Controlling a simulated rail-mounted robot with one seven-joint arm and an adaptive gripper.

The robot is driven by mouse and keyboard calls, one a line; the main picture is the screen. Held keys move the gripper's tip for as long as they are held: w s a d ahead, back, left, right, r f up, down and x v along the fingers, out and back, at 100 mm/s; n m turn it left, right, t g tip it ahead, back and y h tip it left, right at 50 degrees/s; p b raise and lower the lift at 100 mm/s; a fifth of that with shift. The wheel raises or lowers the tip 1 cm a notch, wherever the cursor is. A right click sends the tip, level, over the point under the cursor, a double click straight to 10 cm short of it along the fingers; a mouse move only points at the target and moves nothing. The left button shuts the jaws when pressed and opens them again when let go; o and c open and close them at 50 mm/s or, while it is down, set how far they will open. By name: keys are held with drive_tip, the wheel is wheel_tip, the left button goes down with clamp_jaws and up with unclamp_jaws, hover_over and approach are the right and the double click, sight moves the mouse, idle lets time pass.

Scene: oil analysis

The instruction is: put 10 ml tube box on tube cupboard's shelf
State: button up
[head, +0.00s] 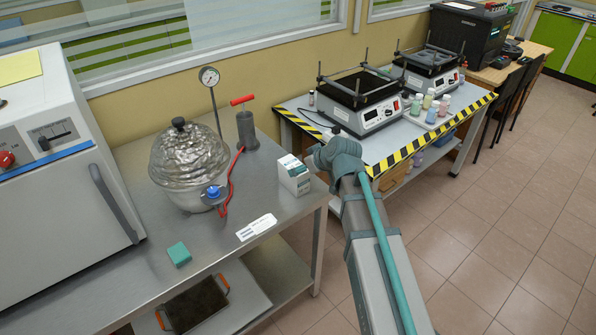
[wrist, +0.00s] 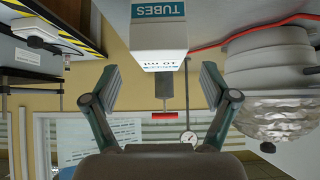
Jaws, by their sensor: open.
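The 10 ml tube box (head: 294,178) is a small white and teal carton standing upright on the metal table, near its right edge. In the wrist view, which is upside down, the box (wrist: 158,35) shows "TUBES" and "10 ml" lettering. My gripper (wrist: 160,80) is open, its two fingers spread to either side of the box's line, with the box ahead of it and no contact visible. In the head view my arm reaches up just right of the box; the fingers are not clearly seen there. I cannot identify the tube cupboard or its shelf in either view.
A foil-covered vessel (head: 188,160), a red-handled pump (head: 246,130) with red hose, and a gauge (head: 209,78) stand left of and behind the box. A white label card (head: 257,227) and teal block (head: 179,254) lie in front. A striped-edge table (head: 400,153) holds hotplates and bottles.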

drive_tip(key=v, duration=0.6)
drive_tip(key=s+d+f+m+g+h, duration=0.15)
drive_tip(key=s+f, duration=0.35)
drive_tip(key=f, duration=0.6)
drive_tip(key=s+d+f+m+g+h, duration=0.1)
drive_tip(key=s+d+f+g, duration=0.3)
drive_tip(key=f, duration=0.6)
drive_tip(key=s+d+f+m+g+h, duration=0.1)
drive_tip(key=s+f+m, duration=0.1)
drive_tip(key=s+f, duration=0.65)
drive_tip(key=s+d+f+m+g, duration=0.1)
drive_tip(key=s+d+f+g, duration=0.1)
drive_tip(key=s+f, duration=0.9)
wheel_tip(320, 180, down, 3)
drive_tip(key=shift+s+d+r+g+b, duration=0.15)
drive_tip(key=shift+s+d+g+b, duration=0.2)
drive_tip(key=shift+g, duration=0.2)
drive_tip(key=shift+o, duration=0.4)
drive_tip(key=s+d+f+m+g+h, duration=0.1)
drive_tip(key=s+f+g, duration=0.1)
drive_tip(key=s, duration=0.7)
drive_tip(key=s+d+f+m+g+h, duration=0.1)
drive_tip(key=s+f, duration=0.4)
drive_tip(key=s, duration=0.5)
drive_tip(key=shift+s+d+g, duration=0.25)
drive_tip(key=shift+d+g, duration=0.35)
drive_tip(key=shift+d, duration=0.25)
drive_tip(key=shift+f, duration=0.1)
